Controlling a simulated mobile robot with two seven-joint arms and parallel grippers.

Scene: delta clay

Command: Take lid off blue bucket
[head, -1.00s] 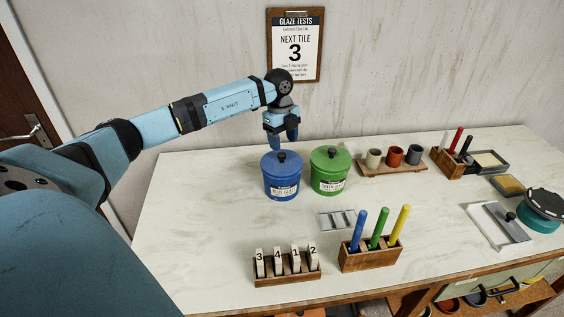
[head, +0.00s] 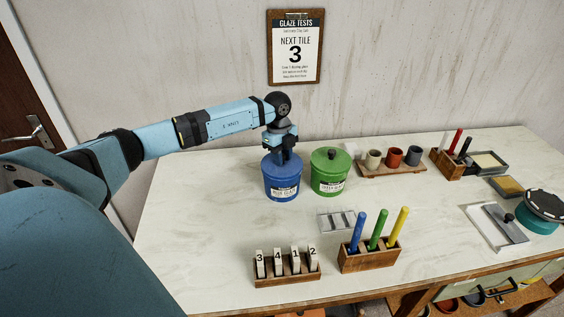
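The blue bucket (head: 283,186) stands on the table at the centre of the head view, just left of the green bucket. Its blue lid (head: 271,166) sits on top of it. My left gripper (head: 283,156) points straight down at the middle of the lid, its fingers around where the dark knob is. The knob is hidden by the fingers, and I cannot tell whether they are closed on it. My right gripper does not show.
A green bucket (head: 330,175) with a lid stands close on the right. Number tiles in a wooden rack (head: 288,279), a block with coloured sticks (head: 368,258) and a grey slotted piece (head: 337,220) lie in front. The table's left part is clear.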

